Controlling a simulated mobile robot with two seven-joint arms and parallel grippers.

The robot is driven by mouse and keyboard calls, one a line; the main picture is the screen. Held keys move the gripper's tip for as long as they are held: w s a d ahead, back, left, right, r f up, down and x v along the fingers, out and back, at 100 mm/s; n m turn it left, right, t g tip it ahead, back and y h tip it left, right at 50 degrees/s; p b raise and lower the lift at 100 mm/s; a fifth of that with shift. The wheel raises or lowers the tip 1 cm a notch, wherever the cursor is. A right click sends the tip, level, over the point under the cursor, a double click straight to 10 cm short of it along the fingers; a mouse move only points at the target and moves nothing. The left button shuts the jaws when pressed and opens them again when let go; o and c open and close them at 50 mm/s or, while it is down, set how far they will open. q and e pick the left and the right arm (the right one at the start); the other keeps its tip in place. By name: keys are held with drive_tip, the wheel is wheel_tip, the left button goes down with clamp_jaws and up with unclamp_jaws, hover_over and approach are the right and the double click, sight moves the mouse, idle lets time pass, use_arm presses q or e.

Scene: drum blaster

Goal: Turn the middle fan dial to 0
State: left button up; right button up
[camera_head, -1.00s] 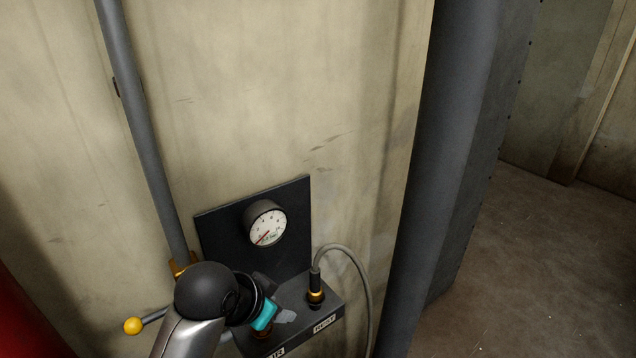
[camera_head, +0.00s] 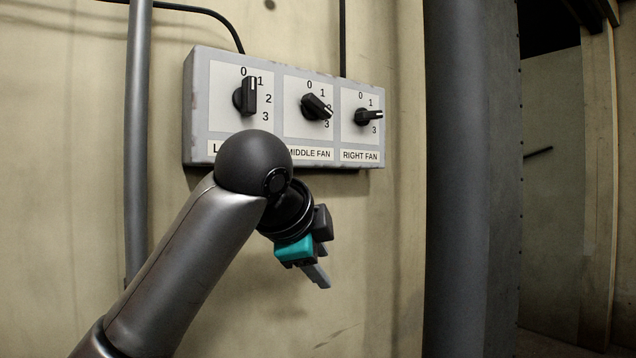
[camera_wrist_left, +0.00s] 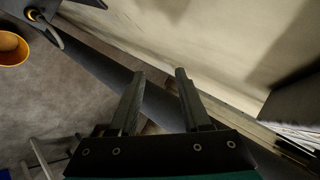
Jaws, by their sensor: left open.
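The middle fan dial (camera_head: 316,106) is a black knob on the middle panel of a grey control box (camera_head: 190,120) on the wall. Its pointer slants down to the right, toward about 2, where the knob partly covers the numbers. The label below it reads MIDDLE FAN. My left gripper (camera_head: 322,268) is below the box, apart from the dial, with its fingers pointing down. In the left wrist view the two fingers (camera_wrist_left: 158,92) are spread apart with nothing between them. The dial is not in the left wrist view. My right gripper is not in view.
The left fan dial (camera_head: 246,96) and right fan dial (camera_head: 368,116) flank the middle one closely. A grey vertical pipe (camera_head: 138,150) stands left of the box, and a thick dark column (camera_head: 455,180) stands to the right. Bare wall (camera_head: 370,260) lies below the box.

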use_arm(q)
drive_tip(key=s+r+m+t+y, duration=0.1)
drive_tip(key=s+r+m+t, duration=0.3)
drive_tip(key=r, duration=1.1)
drive_tip(key=y, duration=0.1)
approach(318, 102)
drive_tip(key=shift+m, duration=0.4)
drive_tip(key=p+x, duration=0.4)
drive_tip(key=x, duration=0.5)
drive_tip(key=shift+w+f+p, duration=0.1)
drive_tip(key=shift+w+p, duration=0.2)
drive_tip(key=shift+p, duration=0.05)
clamp_jaws()
